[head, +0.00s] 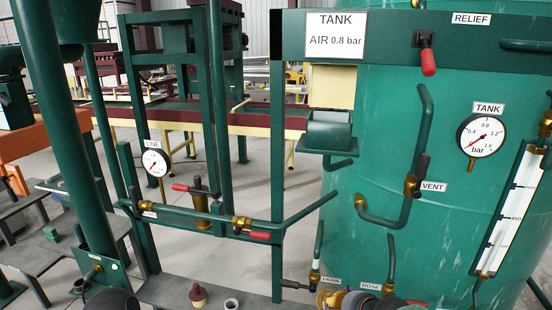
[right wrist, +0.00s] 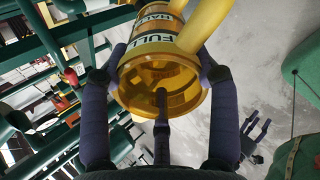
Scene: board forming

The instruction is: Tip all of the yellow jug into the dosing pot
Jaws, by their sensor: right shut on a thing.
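The yellow jug (right wrist: 163,75) fills the upper middle of the right wrist view, translucent amber with a yellow handle and "FULL" and "HALF" marks. My right gripper (right wrist: 161,82) has its dark fingers on both sides of it. In the head view, a small amber part of the jug (head: 326,298) and the dark gripper (head: 357,302) show at the bottom edge, below the DRAIN and DOSE labels. A dark rounded shape at the bottom left may be my left gripper; its fingers do not show. I cannot tell which vessel is the dosing pot.
The big green tank (head: 430,240) stands right, with the DOSE label (head: 370,286) and pipes near the jug. A green post (head: 278,200) and red-handled valves (head: 259,235) stand left of it.

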